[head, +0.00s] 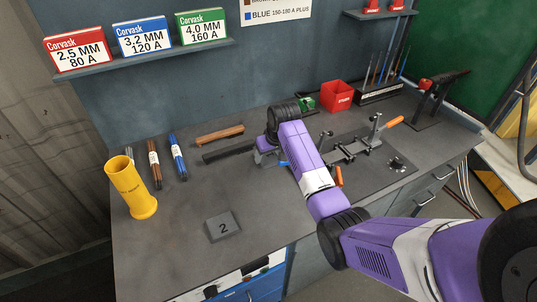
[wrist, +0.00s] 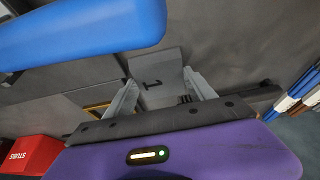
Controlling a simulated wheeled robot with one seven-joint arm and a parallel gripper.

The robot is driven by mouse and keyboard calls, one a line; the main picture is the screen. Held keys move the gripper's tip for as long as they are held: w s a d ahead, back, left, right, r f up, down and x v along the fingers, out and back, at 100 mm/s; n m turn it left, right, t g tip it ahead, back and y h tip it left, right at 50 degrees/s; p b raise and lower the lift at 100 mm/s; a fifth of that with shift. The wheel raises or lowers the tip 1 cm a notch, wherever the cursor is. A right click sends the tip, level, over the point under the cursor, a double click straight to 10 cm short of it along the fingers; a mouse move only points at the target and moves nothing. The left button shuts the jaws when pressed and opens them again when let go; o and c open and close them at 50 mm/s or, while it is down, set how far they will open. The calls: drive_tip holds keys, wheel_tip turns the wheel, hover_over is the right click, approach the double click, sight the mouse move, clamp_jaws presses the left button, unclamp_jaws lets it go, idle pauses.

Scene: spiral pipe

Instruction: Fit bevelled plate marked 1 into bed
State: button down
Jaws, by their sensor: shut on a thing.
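The bevelled plate marked 1 (wrist: 158,68) is grey and sits between the two fingers of my gripper (wrist: 163,92) in the wrist view, its mark showing. My gripper is shut on it. In the head view my wrist and arm hide most of the gripper and the plate. The bed (head: 352,150), a dark fixture with clamps and orange handles, is on the bench to the right of my wrist; my arm covers its left part. I cannot tell how high the plate is above the bench.
A grey plate marked 2 (head: 223,227) lies at the bench front. A red stubs box (head: 337,96) is behind the bed. A large blue bar (wrist: 80,30) is close by in the wrist view.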

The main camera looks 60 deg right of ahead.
drive_tip(key=c, duration=0.6)
unclamp_jaws()
drive_tip(key=shift+f, duration=0.1)
